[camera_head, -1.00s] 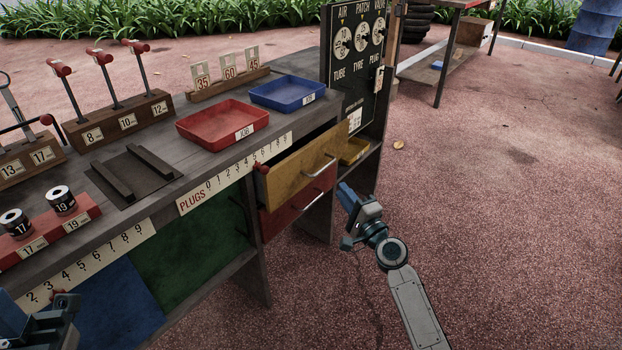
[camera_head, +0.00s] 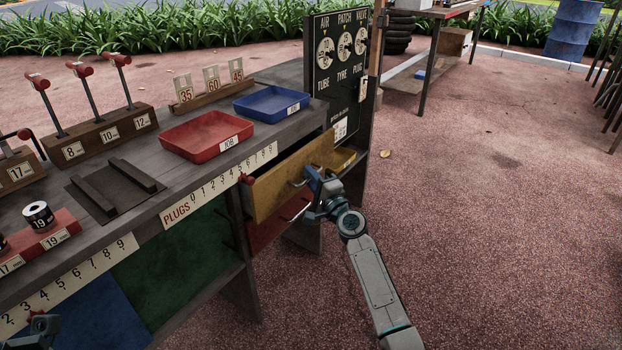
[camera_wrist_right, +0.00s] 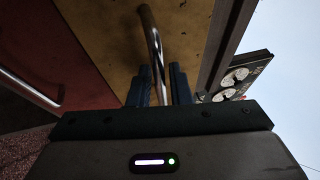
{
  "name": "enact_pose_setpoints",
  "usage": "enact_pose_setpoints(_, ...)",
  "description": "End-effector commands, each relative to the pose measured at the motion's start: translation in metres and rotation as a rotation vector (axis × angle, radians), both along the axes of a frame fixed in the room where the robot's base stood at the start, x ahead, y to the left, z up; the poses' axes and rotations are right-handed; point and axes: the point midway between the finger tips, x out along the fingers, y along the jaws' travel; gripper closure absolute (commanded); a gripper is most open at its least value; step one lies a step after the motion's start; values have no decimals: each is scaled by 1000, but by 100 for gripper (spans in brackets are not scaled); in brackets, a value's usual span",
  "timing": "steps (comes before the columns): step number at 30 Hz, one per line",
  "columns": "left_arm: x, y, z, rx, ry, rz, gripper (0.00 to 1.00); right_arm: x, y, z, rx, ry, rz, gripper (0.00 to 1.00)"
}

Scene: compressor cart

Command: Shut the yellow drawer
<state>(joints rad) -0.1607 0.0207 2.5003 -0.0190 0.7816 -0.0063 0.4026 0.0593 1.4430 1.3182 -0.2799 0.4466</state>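The yellow drawer (camera_head: 275,196) sticks out of the right end of the workbench, standing open. Its metal bar handle (camera_wrist_right: 153,42) shows in the right wrist view against the yellow front. My right gripper (camera_head: 316,180) is at this handle, with its two fingers (camera_wrist_right: 160,85) on either side of the bar. The gap is narrow, and I cannot tell whether the fingers press on the bar. The gripper hides part of the handle in the head view. Only a piece of my left gripper (camera_head: 42,325) shows at the bottom left, so its fingers cannot be judged.
A red drawer (camera_head: 265,232) with its own handle lies just below. A red tray (camera_head: 176,145) and a blue tray (camera_head: 272,112) stand on the benchtop above. A black dial board (camera_head: 338,65) rises behind the drawer. The paved ground (camera_head: 480,220) to the right is clear.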

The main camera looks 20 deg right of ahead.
Motion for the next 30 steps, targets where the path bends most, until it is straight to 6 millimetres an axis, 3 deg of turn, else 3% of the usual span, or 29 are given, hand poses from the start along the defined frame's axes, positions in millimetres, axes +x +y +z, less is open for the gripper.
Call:
enact_pose_setpoints(5,0,0,0,0,-1,0,69,0,0,0,0,0,0,82)
enact_pose_setpoints(8,0,0,0,0,-1,0,69,0,0,0,0,0,0,100)
enact_pose_setpoints(16,0,0,-1,0,-3,0,69,2,2,-1,1,-1,0,100)
enact_pose_setpoints(24,0,-1,-13,-2,-13,10,69,31,24,-2,4,-2,0,100)
enact_pose_setpoints(30,0,0,-9,-15,-21,13,69,34,27,0,0,0,0,100)
